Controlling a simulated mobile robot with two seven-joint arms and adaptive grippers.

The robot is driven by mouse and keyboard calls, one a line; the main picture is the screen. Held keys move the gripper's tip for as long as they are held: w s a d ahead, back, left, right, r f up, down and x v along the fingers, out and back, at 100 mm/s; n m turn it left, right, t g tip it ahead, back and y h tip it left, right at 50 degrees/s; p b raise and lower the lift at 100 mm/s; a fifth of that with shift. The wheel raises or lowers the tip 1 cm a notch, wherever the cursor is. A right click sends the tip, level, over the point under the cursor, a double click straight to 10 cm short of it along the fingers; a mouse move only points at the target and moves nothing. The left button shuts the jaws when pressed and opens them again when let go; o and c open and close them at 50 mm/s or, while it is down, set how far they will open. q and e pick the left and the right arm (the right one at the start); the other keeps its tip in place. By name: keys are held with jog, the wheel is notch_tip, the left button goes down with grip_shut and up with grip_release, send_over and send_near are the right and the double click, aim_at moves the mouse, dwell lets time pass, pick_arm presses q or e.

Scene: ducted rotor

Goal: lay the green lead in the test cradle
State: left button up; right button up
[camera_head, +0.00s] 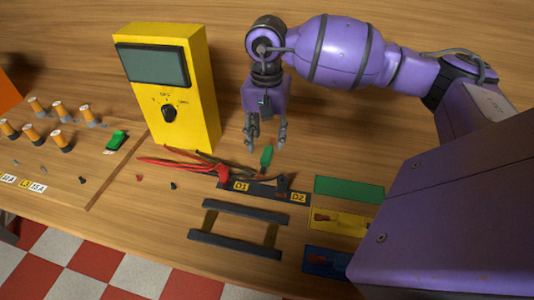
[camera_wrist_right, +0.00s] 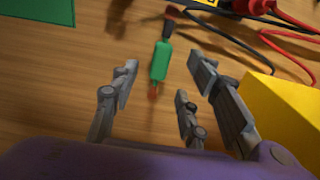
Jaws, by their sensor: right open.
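The green lead (camera_head: 266,157) lies by the dark strip marked D1 and D2, its far end close to that strip. In the right wrist view the green lead (camera_wrist_right: 160,62) has a reddish tip pointing toward me and a dark part at its other end. My right gripper (camera_head: 266,140) is open and empty above the table, just behind the lead. In the wrist view its fingers (camera_wrist_right: 163,80) stand either side of the lead's line, without visible contact. A dark two-rail frame (camera_head: 232,213), apparently the test cradle, lies empty in front of the strip. My left gripper is out of view.
The yellow meter (camera_head: 203,90) stands left of my right gripper. Red and black leads (camera_head: 185,168) tangle near its base. An empty green pad (camera_head: 350,189), a yellow pad (camera_head: 318,226) and a blue pad (camera_head: 316,259) lie at right. A board with orange-and-white parts (camera_head: 62,140) lies left.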

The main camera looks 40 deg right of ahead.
aim_at(267, 153)
notch_tip(267, 153, down, 5)
jog(key=shift+w+d+r+p, duration=0.1)
jog(key=shift+p, duration=0.35)
grip_shut()
